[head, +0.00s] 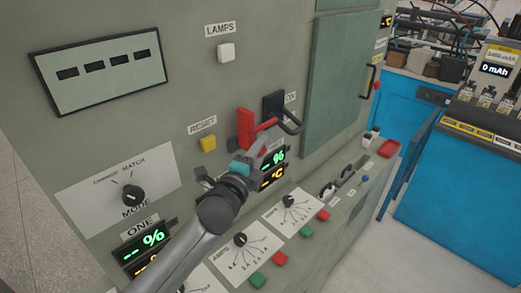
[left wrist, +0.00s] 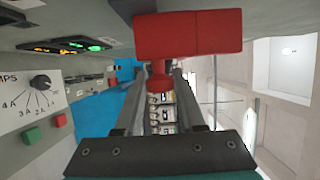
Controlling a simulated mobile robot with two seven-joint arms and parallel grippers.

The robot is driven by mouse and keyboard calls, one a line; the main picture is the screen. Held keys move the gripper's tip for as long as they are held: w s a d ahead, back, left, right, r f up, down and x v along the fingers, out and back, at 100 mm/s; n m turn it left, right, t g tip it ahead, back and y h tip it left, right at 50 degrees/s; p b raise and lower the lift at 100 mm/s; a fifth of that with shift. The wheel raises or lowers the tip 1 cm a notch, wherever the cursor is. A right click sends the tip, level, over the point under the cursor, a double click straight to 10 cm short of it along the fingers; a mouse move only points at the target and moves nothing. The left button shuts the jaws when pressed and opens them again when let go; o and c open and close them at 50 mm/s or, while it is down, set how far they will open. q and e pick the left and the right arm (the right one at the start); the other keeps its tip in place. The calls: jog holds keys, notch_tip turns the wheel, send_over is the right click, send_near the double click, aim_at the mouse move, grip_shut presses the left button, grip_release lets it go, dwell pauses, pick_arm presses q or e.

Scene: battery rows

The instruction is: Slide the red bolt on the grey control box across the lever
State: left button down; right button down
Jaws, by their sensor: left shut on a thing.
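The red bolt (head: 246,130) is on the front of the grey control box (head: 225,85), with a red bar reaching right toward the dark lever (head: 273,104). The lever's black handle (head: 291,122) sticks out by the bar's right end; I cannot tell whether the bar crosses it. My left gripper (head: 262,146) is just below the bolt, in front of the panel. In the left wrist view the bolt's red block (left wrist: 188,36) is large, and its red knob (left wrist: 158,83) sits between my left fingers (left wrist: 158,95), which are shut on it. My right gripper is not in view.
Below the gripper are lit displays (head: 272,167), dials (head: 241,239) and red and green buttons (head: 307,230). A yellow reset button (head: 208,143) is left of the bolt. A blue bench (head: 465,205) with equipment stands at right, with free floor (head: 380,265) before it.

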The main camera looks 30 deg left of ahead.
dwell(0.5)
pick_arm(q)
jog(key=w, duration=0.1)
jog(key=w+d, duration=0.1)
jog(key=w, duration=0.2)
jog(key=shift+w+d, duration=0.35)
jog(key=shift+w, duration=0.05)
jog(key=c, duration=0.9)
grip_release()
jog(key=shift+c, duration=0.2)
jog(key=o, duration=0.4)
jog(key=shift+w, duration=0.2)
jog(key=shift+s, duration=0.1)
jog(key=shift+s, duration=0.1)
jog(key=s, duration=0.5)
jog(key=s+b, duration=0.1)
jog(key=s, duration=0.4)
jog(key=s+d, duration=0.1)
jog(key=s, duration=0.4)
